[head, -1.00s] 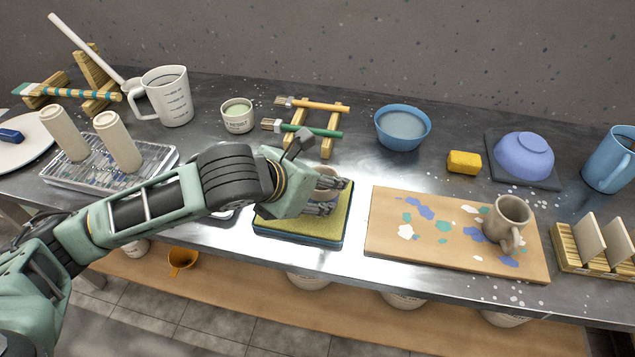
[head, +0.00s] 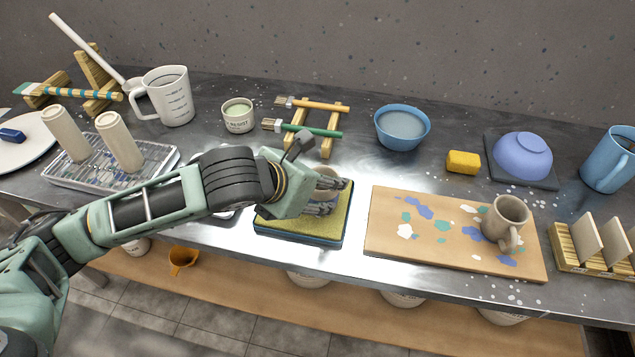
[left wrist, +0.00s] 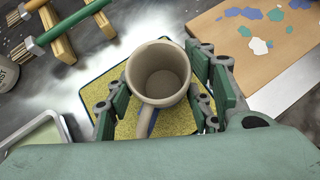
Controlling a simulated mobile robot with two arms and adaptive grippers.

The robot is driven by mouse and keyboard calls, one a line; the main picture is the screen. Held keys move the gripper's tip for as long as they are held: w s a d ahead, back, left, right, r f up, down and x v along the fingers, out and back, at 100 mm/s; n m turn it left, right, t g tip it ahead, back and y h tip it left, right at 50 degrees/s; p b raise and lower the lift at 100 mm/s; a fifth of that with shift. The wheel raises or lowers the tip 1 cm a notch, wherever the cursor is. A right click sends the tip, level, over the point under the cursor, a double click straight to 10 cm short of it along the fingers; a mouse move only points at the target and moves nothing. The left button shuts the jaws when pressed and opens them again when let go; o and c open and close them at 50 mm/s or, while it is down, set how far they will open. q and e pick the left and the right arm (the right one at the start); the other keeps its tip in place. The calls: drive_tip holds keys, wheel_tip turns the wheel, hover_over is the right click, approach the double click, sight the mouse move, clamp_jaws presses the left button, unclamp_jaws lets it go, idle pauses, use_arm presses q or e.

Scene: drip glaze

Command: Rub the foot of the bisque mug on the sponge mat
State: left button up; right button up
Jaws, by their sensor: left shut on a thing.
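My left gripper (head: 328,196) is shut on the bisque mug (head: 327,184), a plain beige cup. It holds the mug over the yellow sponge mat (head: 301,228) in its blue tray. In the left wrist view, the mug (left wrist: 159,74) stands with its open mouth toward the camera and sits between the two green-padded fingers (left wrist: 160,110). Its handle points toward the bottom of that view. The mat (left wrist: 100,92) shows around and below the mug. The mug's foot is hidden, so I cannot tell whether it touches the mat. My right gripper is not in view.
A second beige mug (head: 503,221) stands on a paint-spotted board (head: 385,235) to the right. Brushes rest on a wooden rack (head: 328,147) behind the mat. A blue water bowl (head: 402,128) and a yellow sponge (head: 463,162) lie farther back. Bare table separates mat and board.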

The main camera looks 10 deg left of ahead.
use_arm(q)
drive_tip(key=shift+a+f, duration=0.1)
drive_tip(key=shift+a+p, duration=0.8)
drive_tip(key=shift+a, duration=0.5)
drive_tip(key=shift+w+a+p, duration=0.1)
drive_tip(key=shift+a+p, duration=0.75)
drive_tip(key=shift+a, duration=0.8)
drive_tip(key=shift+w+a+r+p, duration=0.1)
drive_tip(key=shift+a+r+p, duration=0.25)
drive_tip(key=shift+p, duration=0.25)
drive_tip(key=shift+a+f, duration=0.1)
drive_tip(key=shift+f, duration=0.05)
